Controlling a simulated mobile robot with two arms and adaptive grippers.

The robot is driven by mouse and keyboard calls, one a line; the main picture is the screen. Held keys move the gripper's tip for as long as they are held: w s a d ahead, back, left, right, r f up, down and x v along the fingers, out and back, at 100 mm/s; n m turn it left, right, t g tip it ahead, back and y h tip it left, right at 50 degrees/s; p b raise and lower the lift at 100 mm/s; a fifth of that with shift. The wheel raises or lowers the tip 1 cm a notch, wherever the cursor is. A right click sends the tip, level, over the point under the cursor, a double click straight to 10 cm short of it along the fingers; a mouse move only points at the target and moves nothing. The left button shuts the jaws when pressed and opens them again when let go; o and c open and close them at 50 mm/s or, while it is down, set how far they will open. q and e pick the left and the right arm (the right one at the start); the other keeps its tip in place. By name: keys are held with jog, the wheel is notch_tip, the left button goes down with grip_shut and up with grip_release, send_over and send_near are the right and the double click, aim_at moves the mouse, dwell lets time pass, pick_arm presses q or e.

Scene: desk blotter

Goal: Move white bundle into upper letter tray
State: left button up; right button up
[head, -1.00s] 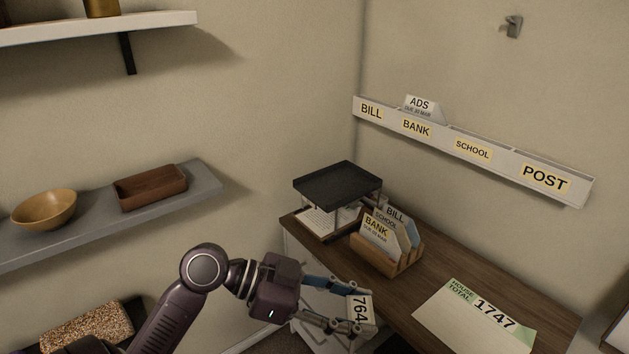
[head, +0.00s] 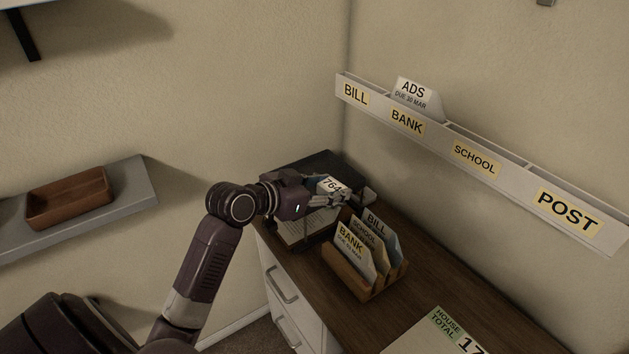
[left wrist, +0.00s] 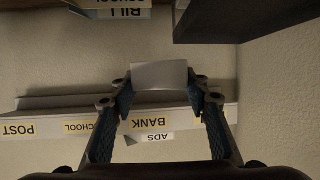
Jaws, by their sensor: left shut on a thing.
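The white bundle (head: 331,184), marked 764, is held between the fingers of my left gripper (head: 326,194). In the left wrist view the white bundle (left wrist: 158,75) spans the gap between the two fingertips (left wrist: 160,88). The black upper letter tray (head: 318,162) stands at the desk's back corner, partly hidden behind my gripper. In the head view the bundle overlaps this tray's right part; I cannot tell its height above it. A dark slab, likely the tray (left wrist: 235,18), shows at the upper right of the left wrist view, apart from the bundle. My right gripper is not in view.
A lower tray with paper (head: 300,234) sits below. A wooden sorter (head: 362,277) with BILL, SCHOOL and BANK cards stands just in front. A wall rack (head: 475,160) holds an ADS card. A house total sheet (head: 445,330) lies on the desk.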

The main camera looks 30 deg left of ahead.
pick_arm(q)
jog(key=w+a+r+n+y+p, duration=0.1)
jog(key=w+a+r+n+y, duration=0.8)
jog(key=a, duration=0.3)
jog(key=shift+m+g+h, duration=0.3)
jog(key=shift+m, duration=0.5)
jog(key=f, duration=0.8)
jog(key=f+p, duration=0.1)
jog(key=f, duration=0.3)
jog(key=shift+w+d+f, duration=0.25)
jog(key=shift+w+f, duration=0.1)
jog(key=shift+w, duration=0.05)
notch_tip(320, 180, down, 5)
jog(key=shift+f, duration=0.1)
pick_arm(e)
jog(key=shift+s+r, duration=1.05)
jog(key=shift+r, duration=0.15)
pick_arm(q)
jog(key=o, duration=1)
